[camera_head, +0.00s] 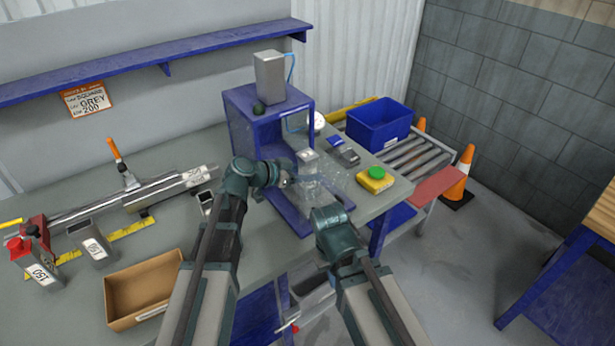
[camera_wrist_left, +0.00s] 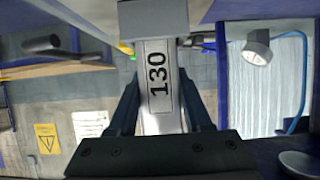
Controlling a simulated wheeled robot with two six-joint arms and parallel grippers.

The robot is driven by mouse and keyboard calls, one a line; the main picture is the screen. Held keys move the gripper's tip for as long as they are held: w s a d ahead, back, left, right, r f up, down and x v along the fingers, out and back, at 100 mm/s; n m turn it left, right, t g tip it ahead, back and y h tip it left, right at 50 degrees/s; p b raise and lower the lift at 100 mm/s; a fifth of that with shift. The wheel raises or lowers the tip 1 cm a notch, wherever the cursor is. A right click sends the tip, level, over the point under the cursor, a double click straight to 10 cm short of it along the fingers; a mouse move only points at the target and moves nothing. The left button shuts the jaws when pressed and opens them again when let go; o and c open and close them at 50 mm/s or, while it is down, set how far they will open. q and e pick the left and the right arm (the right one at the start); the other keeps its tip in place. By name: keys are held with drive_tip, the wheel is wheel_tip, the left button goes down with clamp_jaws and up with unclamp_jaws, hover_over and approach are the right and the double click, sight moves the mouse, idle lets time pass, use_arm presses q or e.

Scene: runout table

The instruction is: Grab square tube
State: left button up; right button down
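In the head view my left gripper (camera_head: 288,180) is at the opening of the blue machine housing (camera_head: 240,118); the held tube is hard to make out there. My right gripper (camera_head: 318,194) is just below and right of it, near clear panels; its fingers are too small to read.
An open cardboard box (camera_head: 143,290) is at the front. A blue bin (camera_head: 379,124) and a yellow box with green top (camera_head: 375,181) are right of the housing.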

sight(307, 154)
use_arm(q)
clamp_jaws()
drive_tip(key=shift+r, duration=0.1)
wheel_tip(307, 154, up, 10)
drive_tip(key=p, duration=1)
